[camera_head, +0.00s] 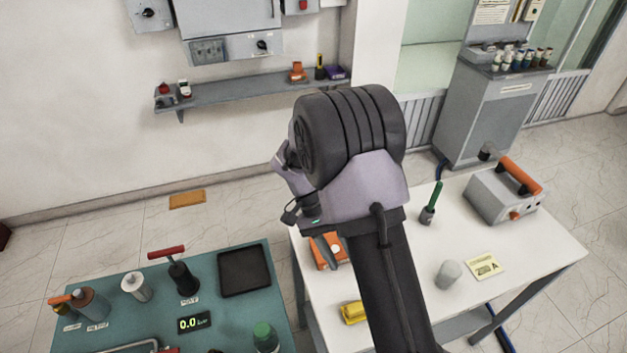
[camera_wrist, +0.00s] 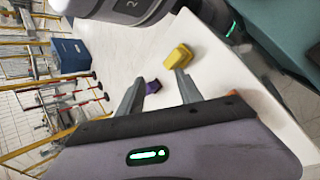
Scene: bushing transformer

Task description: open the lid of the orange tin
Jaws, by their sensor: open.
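The orange tin (camera_head: 328,254) sits on the white table (camera_head: 540,250) near its left edge in the head view. My arm and gripper partly cover it, so I cannot tell the state of its lid. My gripper (camera_wrist: 160,78) is open and empty in the wrist view, its two grey fingers spread apart. In the head view a grey finger shows in front of the tin; I cannot tell whether it touches. The tin is not clearly visible in the wrist view.
A yellow object (camera_head: 353,312) lies near the tin; it also shows in the wrist view (camera_wrist: 178,60), with a purple object (camera_wrist: 153,87) beside the fingers. A grey cup (camera_head: 448,274), a green-handled tool (camera_head: 432,204) and an orange-handled box (camera_head: 503,194) stand to the right. A teal bench (camera_head: 222,318) is left.

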